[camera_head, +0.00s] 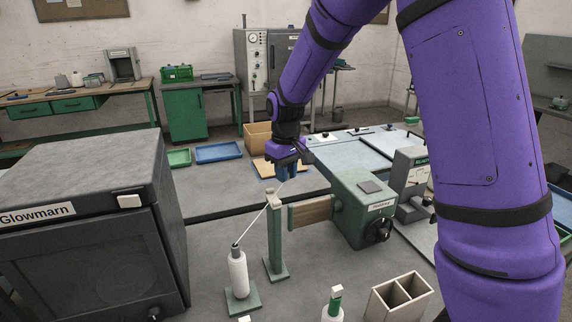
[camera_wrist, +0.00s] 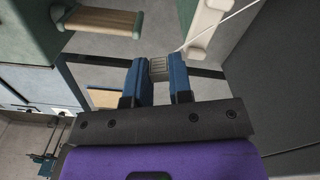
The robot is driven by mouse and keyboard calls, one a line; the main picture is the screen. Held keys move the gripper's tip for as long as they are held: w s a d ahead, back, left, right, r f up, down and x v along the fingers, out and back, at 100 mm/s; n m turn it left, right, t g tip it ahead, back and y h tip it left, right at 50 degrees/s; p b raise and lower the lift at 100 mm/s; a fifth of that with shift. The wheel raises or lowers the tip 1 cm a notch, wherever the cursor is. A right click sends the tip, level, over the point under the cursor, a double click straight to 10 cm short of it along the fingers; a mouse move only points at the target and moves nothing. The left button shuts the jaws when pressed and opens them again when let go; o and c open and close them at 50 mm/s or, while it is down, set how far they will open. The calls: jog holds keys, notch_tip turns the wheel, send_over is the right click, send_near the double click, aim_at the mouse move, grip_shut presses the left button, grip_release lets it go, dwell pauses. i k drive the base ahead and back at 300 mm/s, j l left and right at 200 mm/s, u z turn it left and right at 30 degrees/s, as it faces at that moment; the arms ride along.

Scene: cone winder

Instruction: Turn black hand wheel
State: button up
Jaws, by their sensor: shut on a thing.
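The black hand wheel (camera_head: 378,230) is on the front of the green winder (camera_head: 350,207), low and to the right of my gripper. My gripper (camera_head: 286,172) is above the table, behind and left of the winder, apart from the wheel. In the wrist view its blue fingers are shut on a small grey ribbed tab (camera_wrist: 158,68). A white thread (camera_head: 253,226) runs from the white yarn cone (camera_head: 238,273) up over the guide post (camera_head: 274,235) toward my gripper. The wooden spool (camera_head: 310,211) sticks out from the winder's left side and looks bare. The wheel is not visible in the wrist view.
A large dark Glowmarn box (camera_head: 85,225) stands at the left. A grey device (camera_head: 410,185) is right of the winder, and a divided holder (camera_head: 398,297) is at the front. Blue and green trays (camera_head: 218,152) lie at the back. Table space behind the post is clear.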

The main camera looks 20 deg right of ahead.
aim_at(383, 235)
jog(key=l, duration=1.5)
